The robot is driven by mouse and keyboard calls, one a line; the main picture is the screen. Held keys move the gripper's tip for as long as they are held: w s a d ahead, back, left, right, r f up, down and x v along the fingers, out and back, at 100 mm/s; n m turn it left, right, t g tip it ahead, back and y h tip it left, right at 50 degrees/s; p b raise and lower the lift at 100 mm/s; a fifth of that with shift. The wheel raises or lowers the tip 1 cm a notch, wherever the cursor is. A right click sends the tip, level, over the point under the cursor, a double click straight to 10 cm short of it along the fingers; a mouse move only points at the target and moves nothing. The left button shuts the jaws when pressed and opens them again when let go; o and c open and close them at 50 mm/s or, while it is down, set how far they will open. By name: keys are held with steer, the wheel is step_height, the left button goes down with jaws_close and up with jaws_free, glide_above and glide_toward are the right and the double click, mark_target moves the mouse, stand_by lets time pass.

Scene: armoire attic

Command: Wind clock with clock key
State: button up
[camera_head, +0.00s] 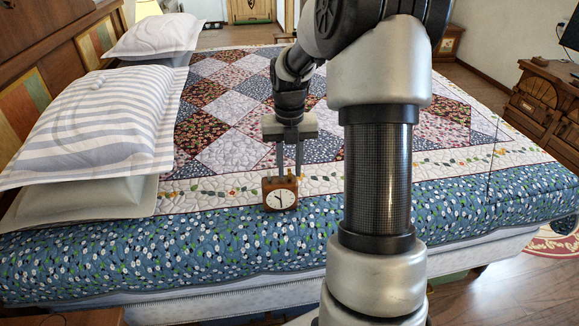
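A small wooden clock (280,194) with a white round face shows upright at the near part of the bed, its face toward the camera. My gripper (289,172) points down right at the clock's top. Its two fingers are apart, with a gap visible between them higher up. The lower fingertips meet or pass behind the clock's upper edge, so I cannot tell whether they hold the clock or something behind it. The clock's back is hidden. I see no clock key.
The bed's patchwork quilt (232,152) has a blue floral border (180,248). Striped pillows (100,120) lie along the left by the wooden headboard (60,65). A carved wooden cabinet (545,105) stands at right. My arm hides part of the bed's middle.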

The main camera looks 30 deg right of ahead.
jaws_close()
steer(key=shift+r+m+p, duration=0.15)
steer(key=shift+m+p, duration=0.25)
steer(key=shift+p, duration=0.1)
